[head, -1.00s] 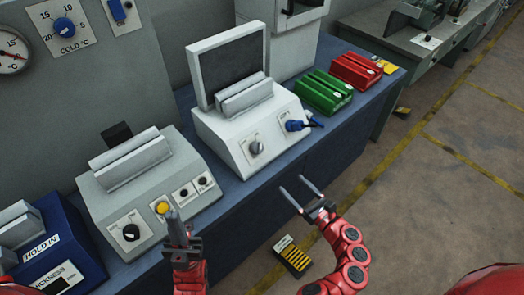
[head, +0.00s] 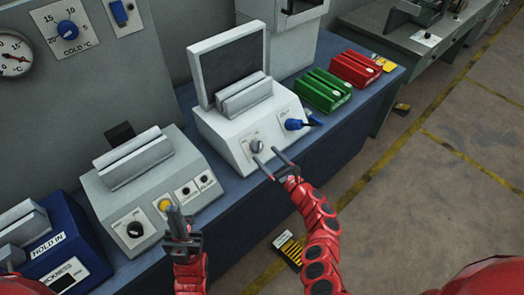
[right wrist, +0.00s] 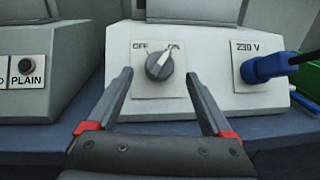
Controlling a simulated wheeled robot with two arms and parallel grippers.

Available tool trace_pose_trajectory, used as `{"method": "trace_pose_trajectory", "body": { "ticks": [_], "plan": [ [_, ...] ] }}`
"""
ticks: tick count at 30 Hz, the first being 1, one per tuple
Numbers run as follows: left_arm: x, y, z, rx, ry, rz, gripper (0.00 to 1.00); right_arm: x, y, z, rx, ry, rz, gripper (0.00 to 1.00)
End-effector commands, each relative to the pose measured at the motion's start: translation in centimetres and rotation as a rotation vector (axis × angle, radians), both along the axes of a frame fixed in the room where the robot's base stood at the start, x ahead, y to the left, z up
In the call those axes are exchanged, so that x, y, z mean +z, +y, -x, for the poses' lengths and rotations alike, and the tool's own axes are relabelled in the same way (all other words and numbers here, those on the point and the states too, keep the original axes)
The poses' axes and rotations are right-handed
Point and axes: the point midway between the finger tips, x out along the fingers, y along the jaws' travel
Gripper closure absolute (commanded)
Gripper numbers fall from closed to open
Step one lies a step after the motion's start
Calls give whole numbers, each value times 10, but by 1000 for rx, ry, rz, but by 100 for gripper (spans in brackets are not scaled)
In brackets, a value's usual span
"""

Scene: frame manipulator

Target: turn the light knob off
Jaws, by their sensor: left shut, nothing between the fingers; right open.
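The light knob (head: 257,146) is a grey dial on the front of a white box (head: 222,137) with an upright dark panel. In the right wrist view the knob (right wrist: 160,66) sits on a plate marked OFF at left and ON at right, and its pointer is turned toward ON. My right gripper (head: 266,166) is open in front of the knob. In the right wrist view its fingers (right wrist: 160,82) stand on either side below the knob, apart from it. My left gripper (head: 176,217) is shut and empty, in front of the grey machine to the left.
A blue plug (head: 296,124) sits right of the knob. The grey machine (head: 150,190) at left has a black knob and several buttons. Green (head: 322,90) and red (head: 355,69) blocks lie further right on the blue bench (head: 345,120).

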Motion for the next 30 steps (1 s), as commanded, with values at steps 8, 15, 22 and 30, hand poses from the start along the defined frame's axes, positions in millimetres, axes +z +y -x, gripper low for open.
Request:
{"method": "trace_pose_trajectory", "body": {
  "ticks": [8,15,22,30],
  "plan": [
    [-14,0,0,0,0,0,100,-2,16,-23,1,-1,-1,15],
    [-15,0,0,0,0,0,100,-1,21,-29,0,2,1,15],
    [-15,0,0,0,0,0,100,-1,20,-29,0,2,2,19],
    [-15,0,0,0,0,0,100,-1,20,-29,0,2,2,67]
  ]
}}
